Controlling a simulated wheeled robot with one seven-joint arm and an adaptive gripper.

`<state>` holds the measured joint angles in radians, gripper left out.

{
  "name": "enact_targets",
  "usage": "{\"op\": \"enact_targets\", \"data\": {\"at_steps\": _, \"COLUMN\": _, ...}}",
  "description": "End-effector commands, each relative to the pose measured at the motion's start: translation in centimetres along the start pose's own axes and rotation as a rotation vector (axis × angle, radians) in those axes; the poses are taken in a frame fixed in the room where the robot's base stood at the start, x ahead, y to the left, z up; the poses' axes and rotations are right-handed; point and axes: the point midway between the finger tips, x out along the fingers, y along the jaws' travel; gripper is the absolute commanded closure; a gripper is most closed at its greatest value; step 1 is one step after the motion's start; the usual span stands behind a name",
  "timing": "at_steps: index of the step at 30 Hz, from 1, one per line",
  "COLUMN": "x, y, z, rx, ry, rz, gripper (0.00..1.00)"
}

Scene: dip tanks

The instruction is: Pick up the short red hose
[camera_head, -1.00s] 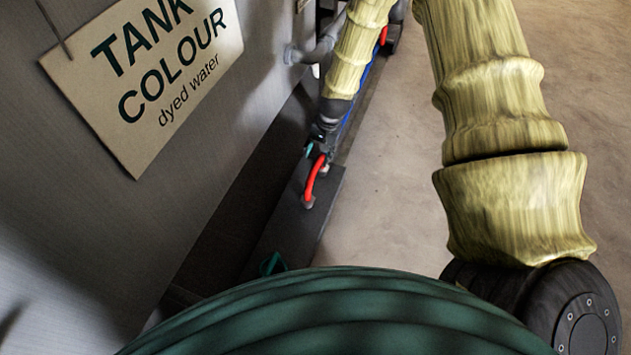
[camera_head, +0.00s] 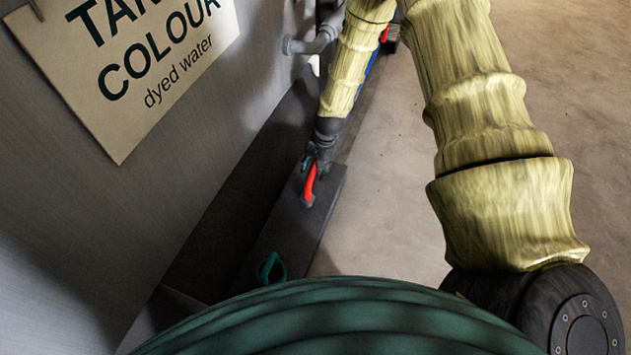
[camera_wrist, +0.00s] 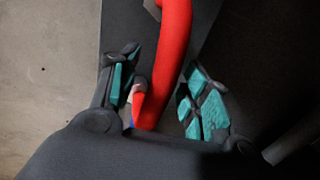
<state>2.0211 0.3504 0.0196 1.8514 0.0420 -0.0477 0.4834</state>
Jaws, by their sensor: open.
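The short red hose (camera_head: 310,182) shows in the head view at the end of my arm, with a grey fitting (camera_head: 308,200) at its near end. In the wrist view the red hose (camera_wrist: 172,55) runs from the top down between my fingers. My gripper (camera_head: 313,165) is open and also shows in the wrist view (camera_wrist: 163,95), with teal finger pads on both sides of the hose. The pads look apart from it.
A dark ledge (camera_head: 290,235) runs along the base of the grey tank (camera_head: 200,150), which bears a "TANK COLOUR" sign (camera_head: 135,75). A teal looped item (camera_head: 269,268) lies on the ledge nearer me. A blue hose (camera_head: 362,82) lies farther back. The floor (camera_head: 385,190) at right is clear.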

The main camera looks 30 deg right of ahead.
Motion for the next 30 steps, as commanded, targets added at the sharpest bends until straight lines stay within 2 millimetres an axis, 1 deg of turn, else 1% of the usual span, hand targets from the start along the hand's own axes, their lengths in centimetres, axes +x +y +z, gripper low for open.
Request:
{"op": "enact_targets", "data": {"at_steps": 4, "x": -0.11, "y": -0.06, "z": 0.0, "rx": 0.0, "ry": 0.0, "rz": 0.0, "gripper": 0.53}}
{"op": "enact_targets", "data": {"at_steps": 5, "x": -0.11, "y": -0.05, "z": 0.0, "rx": 0.0, "ry": 0.0, "rz": 0.0, "gripper": 0.55}}
{"op": "enact_targets", "data": {"at_steps": 6, "x": -0.1, "y": -0.05, "z": 0.0, "rx": 0.0, "ry": 0.0, "rz": 0.0, "gripper": 0.62}}
{"op": "enact_targets", "data": {"at_steps": 8, "x": -0.1, "y": -0.03, "z": 0.0, "rx": 0.0, "ry": 0.0, "rz": 0.0, "gripper": 0.73}}
{"op": "enact_targets", "data": {"at_steps": 12, "x": -0.1, "y": -0.02, "z": 0.0, "rx": 0.0, "ry": 0.0, "rz": 0.0, "gripper": 0.99}}
{"op": "enact_targets", "data": {"at_steps": 13, "x": -0.1, "y": -0.02, "z": -0.01, "rx": 0.0, "ry": 0.0, "rz": 0.0, "gripper": 1.0}}
{"op": "enact_targets", "data": {"at_steps": 26, "x": -0.17, "y": -0.08, "z": -0.04, "rx": 0.0, "ry": 0.001, "rz": -0.001, "gripper": 1.0}}
{"op": "enact_targets", "data": {"at_steps": 30, "x": -0.59, "y": -0.17, "z": -0.04, "rx": -0.001, "ry": 0.001, "rz": -0.001, "gripper": 1.0}}
